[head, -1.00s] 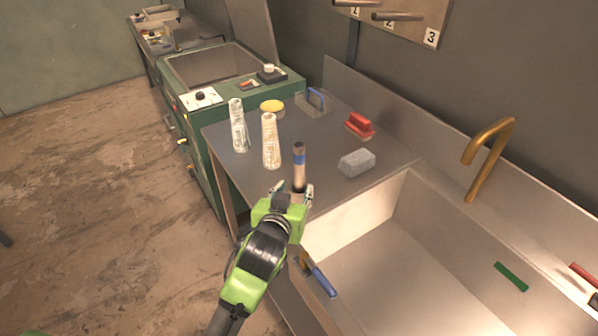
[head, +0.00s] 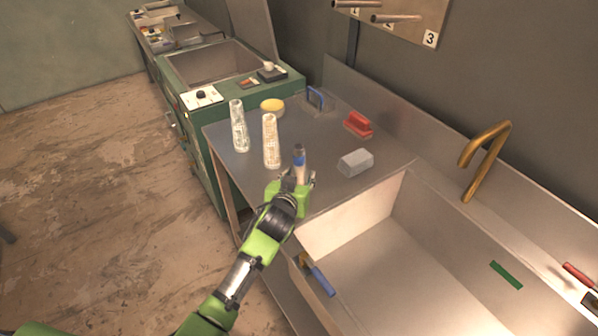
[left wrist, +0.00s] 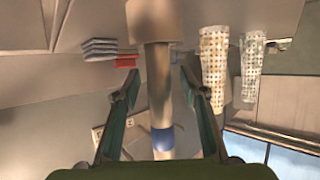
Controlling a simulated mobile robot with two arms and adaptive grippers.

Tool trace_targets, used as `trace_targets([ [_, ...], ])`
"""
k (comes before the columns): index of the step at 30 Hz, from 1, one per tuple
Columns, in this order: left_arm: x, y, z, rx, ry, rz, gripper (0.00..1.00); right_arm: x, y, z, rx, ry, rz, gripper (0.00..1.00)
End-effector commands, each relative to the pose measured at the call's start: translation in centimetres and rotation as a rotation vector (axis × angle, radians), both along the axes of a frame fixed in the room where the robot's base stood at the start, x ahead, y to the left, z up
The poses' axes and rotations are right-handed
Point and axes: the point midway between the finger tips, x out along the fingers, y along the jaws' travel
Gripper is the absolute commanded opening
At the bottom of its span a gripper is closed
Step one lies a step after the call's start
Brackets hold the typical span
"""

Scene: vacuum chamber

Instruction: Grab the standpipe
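The standpipe (head: 299,162), a slim upright metal pipe with a darker top and a blue band, stands at the near edge of the steel counter. My left gripper (head: 297,180) is at its lower part and hides its base in the head view. In the left wrist view the standpipe (left wrist: 158,95) runs between the two spread fingers of the left gripper (left wrist: 155,90). A gap shows on each side of it, so the fingers are open around the pipe and apart from it. My right gripper is in neither view.
Two pale perforated cones (head: 271,142) (head: 238,127) stand left of the pipe. A deep sink (head: 400,260) with a brass tap (head: 487,158) lies to the right.

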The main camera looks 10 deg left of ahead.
Motion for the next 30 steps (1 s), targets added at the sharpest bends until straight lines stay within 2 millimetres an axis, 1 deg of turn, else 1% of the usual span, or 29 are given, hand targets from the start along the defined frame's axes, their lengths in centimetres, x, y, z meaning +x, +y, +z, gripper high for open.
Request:
trace_targets([
  [8,0.3,-0.1,-0.1,-0.001,-0.001,-0.001,0.4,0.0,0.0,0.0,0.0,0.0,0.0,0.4],
  [9,0.2,-0.1,-0.1,-0.001,-0.001,-0.001,0.34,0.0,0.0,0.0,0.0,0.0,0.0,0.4],
  [10,0.2,-0.1,-0.1,-0.001,-0.001,-0.001,0.27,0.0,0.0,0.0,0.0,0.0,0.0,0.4],
  [13,0.2,-0.1,-0.1,-0.001,-0.001,-0.001,0.01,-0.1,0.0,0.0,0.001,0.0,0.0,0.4],
  [24,0.3,-0.1,0.1,-0.001,-0.003,-0.001,0.0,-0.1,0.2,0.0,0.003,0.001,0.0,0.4],
  [30,0.3,-0.1,1.3,-0.004,-0.007,-0.001,0.0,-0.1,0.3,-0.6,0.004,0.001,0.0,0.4],
])
